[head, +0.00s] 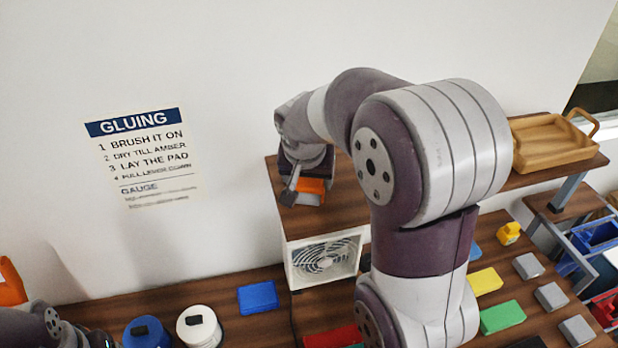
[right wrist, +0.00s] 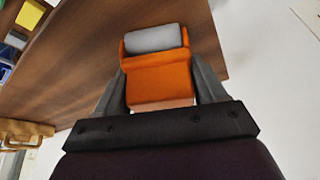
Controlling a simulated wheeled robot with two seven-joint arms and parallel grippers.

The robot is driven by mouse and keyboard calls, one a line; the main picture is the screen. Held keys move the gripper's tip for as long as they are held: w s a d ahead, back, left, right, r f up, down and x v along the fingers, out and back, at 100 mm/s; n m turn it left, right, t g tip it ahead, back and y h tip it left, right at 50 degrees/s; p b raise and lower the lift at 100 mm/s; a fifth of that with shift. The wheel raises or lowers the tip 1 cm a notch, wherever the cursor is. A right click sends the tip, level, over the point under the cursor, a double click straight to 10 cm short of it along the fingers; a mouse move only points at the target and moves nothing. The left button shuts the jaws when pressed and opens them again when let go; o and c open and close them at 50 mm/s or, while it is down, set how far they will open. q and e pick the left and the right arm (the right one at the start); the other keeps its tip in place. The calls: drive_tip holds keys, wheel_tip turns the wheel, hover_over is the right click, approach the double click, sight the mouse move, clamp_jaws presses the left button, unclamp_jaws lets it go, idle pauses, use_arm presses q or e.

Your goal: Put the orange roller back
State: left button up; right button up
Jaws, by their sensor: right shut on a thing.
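The orange roller (head: 311,187) is at the left end of the raised wooden shelf (head: 335,215), above the fan. In the right wrist view the orange roller (right wrist: 158,78) has an orange body with a grey cylinder at its far end. My right gripper (head: 291,188) is shut on it, with one finger on each side in the right wrist view (right wrist: 160,97). I cannot tell whether the roller touches the shelf or hangs just above it. Part of my left arm shows at the bottom left, but its gripper is out of view.
A wooden tray (head: 548,140) stands on the shelf's right end. A white fan (head: 325,260) sits under its left end. Below are a blue block (head: 258,297), a white round container (head: 199,327), a blue round container (head: 147,332), and yellow (head: 485,281) and green (head: 502,316) blocks.

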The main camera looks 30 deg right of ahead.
drive_tip(key=shift+s+a+f, duration=0.1)
drive_tip(key=shift+s+f, duration=0.25)
drive_tip(key=shift+f, duration=0.25)
drive_tip(key=o, duration=0.9)
drive_tip(key=shift+s, duration=0.1)
drive_tip(key=shift+o, duration=0.2)
drive_tip(key=shift+w+d+f, duration=0.15)
drive_tip(key=shift+w+d, duration=0.05)
drive_tip(key=shift+w, duration=0.45)
drive_tip(key=shift+p+v, duration=0.65)
drive_tip(key=shift+v, duration=0.5)
drive_tip(key=b+v, duration=0.2)
drive_tip(key=v, duration=0.5)
wheel_tip(320, 180, up, 4)
drive_tip(key=p, duration=0.4)
hover_over(307, 198)
drive_tip(key=s, duration=0.1)
use_arm(q)
wheel_tip(307, 198, up, 3)
drive_tip(key=shift+w+f, duration=0.1)
drive_tip(key=shift+w, duration=0.05)
use_arm(e)
drive_tip(key=shift+s+a, duration=0.15)
drive_tip(key=shift+a, duration=0.3)
